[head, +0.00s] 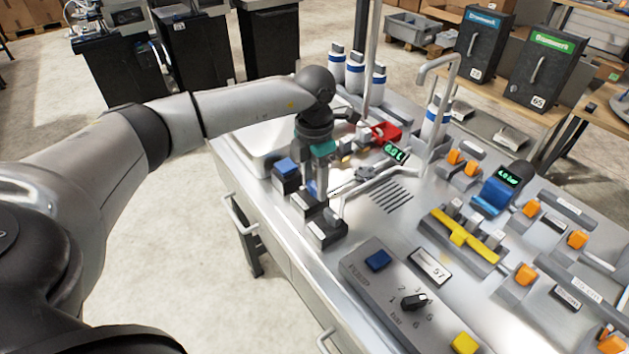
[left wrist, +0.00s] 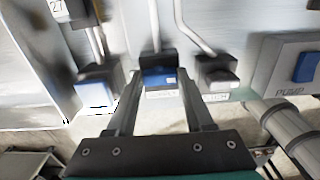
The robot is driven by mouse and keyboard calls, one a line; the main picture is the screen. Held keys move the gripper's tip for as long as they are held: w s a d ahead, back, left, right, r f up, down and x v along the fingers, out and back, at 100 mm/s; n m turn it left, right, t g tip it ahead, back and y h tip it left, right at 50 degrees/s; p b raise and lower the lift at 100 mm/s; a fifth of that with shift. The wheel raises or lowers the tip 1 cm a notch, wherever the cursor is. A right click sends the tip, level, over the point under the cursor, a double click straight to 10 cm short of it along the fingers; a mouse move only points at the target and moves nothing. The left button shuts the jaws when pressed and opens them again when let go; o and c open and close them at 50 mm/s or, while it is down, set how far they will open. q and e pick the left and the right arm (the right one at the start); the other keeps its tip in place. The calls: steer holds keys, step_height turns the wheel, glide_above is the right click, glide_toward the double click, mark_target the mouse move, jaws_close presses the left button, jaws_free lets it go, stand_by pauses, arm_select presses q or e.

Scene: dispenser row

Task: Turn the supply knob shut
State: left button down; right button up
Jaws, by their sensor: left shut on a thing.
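The supply knob (left wrist: 158,77) is the middle one of three dark blocks on the bench's left front edge, with a blue face and a blurred label below it in the left wrist view. My left gripper (head: 319,190) reaches down over this row in the head view. In the left wrist view its fingers (left wrist: 160,84) come in on both sides of the middle knob and are shut on it. The fingers partly hide the knob in the head view. My right gripper is not in view.
A blue-topped block (head: 286,172) and a dark block (head: 326,230) stand close on either side. A pump panel (head: 385,300) with a blue button, black dial and yellow button lies to the right. A bent tap (head: 440,80), bottles and a red item stand behind.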

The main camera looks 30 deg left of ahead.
mark_target(314, 185)
arm_select(q)
steer(key=shift+c, duration=1.4)
jaws_free()
step_height(314, 185, up, 15)
steer(key=shift+r+p, duration=0.15)
steer(key=shift+p, duration=0.3)
